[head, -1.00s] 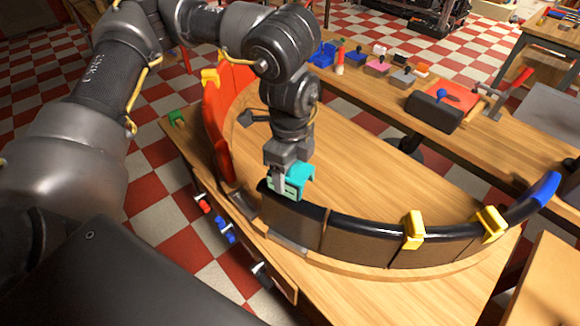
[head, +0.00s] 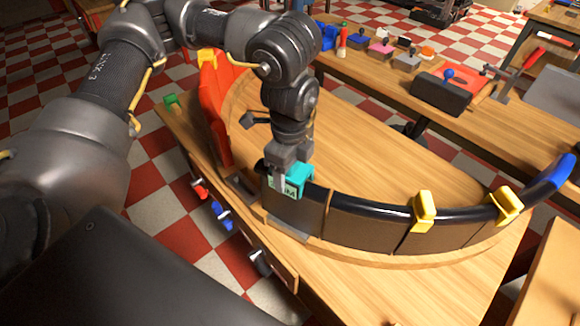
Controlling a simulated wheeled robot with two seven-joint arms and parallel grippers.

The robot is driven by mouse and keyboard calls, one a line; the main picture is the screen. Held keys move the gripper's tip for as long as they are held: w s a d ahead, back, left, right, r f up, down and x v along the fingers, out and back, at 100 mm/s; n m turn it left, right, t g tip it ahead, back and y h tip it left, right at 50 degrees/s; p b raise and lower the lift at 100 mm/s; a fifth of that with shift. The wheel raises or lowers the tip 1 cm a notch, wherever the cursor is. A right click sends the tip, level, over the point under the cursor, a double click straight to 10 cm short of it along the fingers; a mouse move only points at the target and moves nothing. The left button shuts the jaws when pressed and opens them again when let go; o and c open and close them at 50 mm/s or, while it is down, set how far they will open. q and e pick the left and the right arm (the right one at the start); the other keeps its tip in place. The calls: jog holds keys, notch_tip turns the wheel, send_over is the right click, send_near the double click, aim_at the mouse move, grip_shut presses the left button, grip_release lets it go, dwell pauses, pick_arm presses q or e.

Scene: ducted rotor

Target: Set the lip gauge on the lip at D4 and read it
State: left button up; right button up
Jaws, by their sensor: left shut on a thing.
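The teal lip gauge (head: 299,178) sits at the near-left end of the black lip (head: 350,208) that runs along the top of the curved brown duct wall (head: 360,229). My left gripper (head: 283,180) points down and is shut on the gauge. Dark marks show on the gauge's pale face, but I cannot read them. From this angle I cannot tell whether the gauge is fully seated on the lip. No D4 label is legible. My right gripper is not in view.
Two yellow clamps (head: 423,211) (head: 508,205) straddle the lip to the right, and its far end is blue (head: 562,172). A red curved panel (head: 215,112) stands to the left. A back bench (head: 470,118) holds tools and blocks. The tabletop inside the arc is clear.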

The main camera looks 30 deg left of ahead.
pick_arm(q)
jog(key=shift+f, duration=0.35)
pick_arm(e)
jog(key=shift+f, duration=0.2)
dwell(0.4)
pick_arm(q)
jog(key=o, duration=1.1)
jog(key=shift+r, duration=0.1)
notch_tip(320, 180, up, 10)
jog(key=shift+f+b, duration=0.25)
jog(key=shift+b, duration=0.2)
jog(key=shift+r, duration=0.6)
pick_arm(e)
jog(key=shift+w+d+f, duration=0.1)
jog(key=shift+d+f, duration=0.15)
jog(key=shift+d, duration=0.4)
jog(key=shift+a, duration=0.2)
